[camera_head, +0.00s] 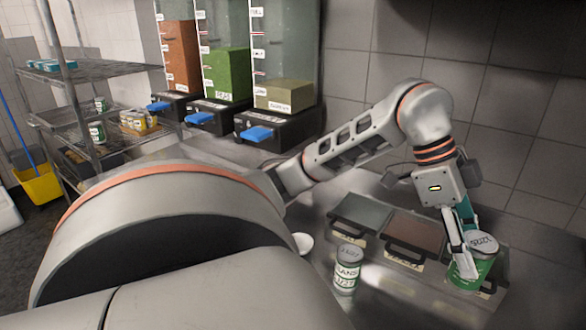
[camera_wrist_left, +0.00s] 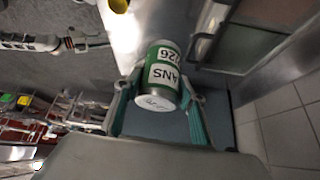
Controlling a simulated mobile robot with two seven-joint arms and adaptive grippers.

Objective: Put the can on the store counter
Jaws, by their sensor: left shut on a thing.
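A green and white can (camera_head: 468,270) is between the fingers of my left gripper (camera_head: 464,232) at the right of the head view. The left wrist view shows the can (camera_wrist_left: 160,75) between the two teal fingers, its label reading partly "ANS". My left gripper is shut on it. The metal counter (camera_head: 395,300) lies under and around it; I cannot tell whether the can touches it. A second similar can (camera_head: 348,270) stands upright on the counter to the left. In the left wrist view, another gripper with teal fingers (camera_wrist_left: 88,42), apparently my right, shows at left; its jaw state is unclear.
Lidded trays (camera_head: 413,232) are set in the counter beside the held can. Dispensers (camera_head: 283,85) stand behind, against the tiled wall. A white bowl (camera_head: 303,243) is partly hidden by my arm. A wire shelf (camera_head: 110,72) and a yellow bucket (camera_head: 40,187) are at left.

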